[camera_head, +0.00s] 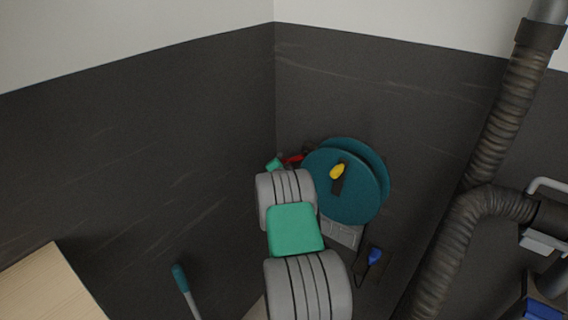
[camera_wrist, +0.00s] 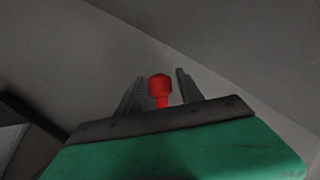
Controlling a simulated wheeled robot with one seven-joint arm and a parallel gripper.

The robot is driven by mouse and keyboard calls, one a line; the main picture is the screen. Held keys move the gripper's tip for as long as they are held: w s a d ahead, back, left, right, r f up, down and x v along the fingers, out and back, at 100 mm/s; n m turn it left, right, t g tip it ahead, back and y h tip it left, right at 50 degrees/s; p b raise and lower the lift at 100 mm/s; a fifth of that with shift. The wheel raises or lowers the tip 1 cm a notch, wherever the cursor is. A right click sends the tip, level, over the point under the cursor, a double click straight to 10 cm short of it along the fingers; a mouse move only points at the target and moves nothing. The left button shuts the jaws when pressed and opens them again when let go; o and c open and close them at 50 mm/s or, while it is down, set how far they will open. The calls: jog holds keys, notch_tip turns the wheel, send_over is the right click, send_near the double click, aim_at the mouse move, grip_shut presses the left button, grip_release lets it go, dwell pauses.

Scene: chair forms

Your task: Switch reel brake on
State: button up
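The teal reel (camera_head: 345,190) is mounted low on the dark wall near the corner, with a yellow knob (camera_head: 337,171) on its front. A red lever (camera_head: 293,159) shows at the reel's upper left in the head view. In the wrist view a red, round-topped knob (camera_wrist: 159,84) stands between the two fingers of my gripper (camera_wrist: 160,78). The fingers are open, with a gap on each side of the knob. My arm hides part of the reel's left side in the head view, and the fingers are too small to make out there.
A thick ribbed pipe (camera_head: 490,150) runs down the right side. A blue-handled thing (camera_head: 375,256) sits below the reel. A teal-tipped handle (camera_head: 181,278) and a wooden surface (camera_head: 45,290) are at the lower left. The left wall is bare.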

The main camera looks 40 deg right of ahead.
grip_shut()
dwell(1.2)
